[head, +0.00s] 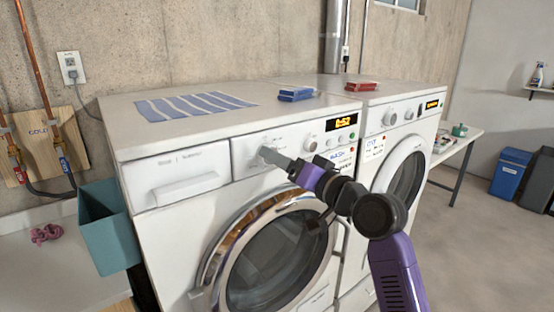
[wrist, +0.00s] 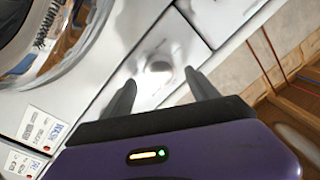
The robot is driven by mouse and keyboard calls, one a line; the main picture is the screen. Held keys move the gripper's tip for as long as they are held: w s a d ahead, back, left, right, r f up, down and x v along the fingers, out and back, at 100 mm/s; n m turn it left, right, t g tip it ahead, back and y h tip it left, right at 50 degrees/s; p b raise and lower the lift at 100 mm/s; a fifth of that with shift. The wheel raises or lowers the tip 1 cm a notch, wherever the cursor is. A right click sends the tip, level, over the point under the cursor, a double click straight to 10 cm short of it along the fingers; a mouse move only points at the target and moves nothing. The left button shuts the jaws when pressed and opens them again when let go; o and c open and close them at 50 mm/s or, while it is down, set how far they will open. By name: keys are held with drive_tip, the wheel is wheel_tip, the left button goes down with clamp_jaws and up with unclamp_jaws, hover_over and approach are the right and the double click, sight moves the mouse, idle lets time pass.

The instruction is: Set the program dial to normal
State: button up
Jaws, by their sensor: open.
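The washer's front panel (head: 245,158) faces me in the head view. My gripper (head: 268,155) is open in front of the panel; in the wrist view my gripper (wrist: 160,84) has one finger to each side of the dial. I cannot tell whether they touch it. The dial's setting cannot be read.
A second knob (head: 310,144) and a lit display (head: 341,123) sit to the right on the same panel. The detergent drawer (head: 185,180) is left, the round door (head: 272,262) below. A teal bin (head: 108,232) stands left. Blue boxes (head: 296,94) and striped cloth (head: 195,105) lie on top.

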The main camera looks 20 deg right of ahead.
drive_tip(key=b+v, duration=0.1)
drive_tip(key=v, duration=0.4)
drive_tip(key=shift+s+d, duration=0.15)
drive_tip(key=shift+s, duration=0.2)
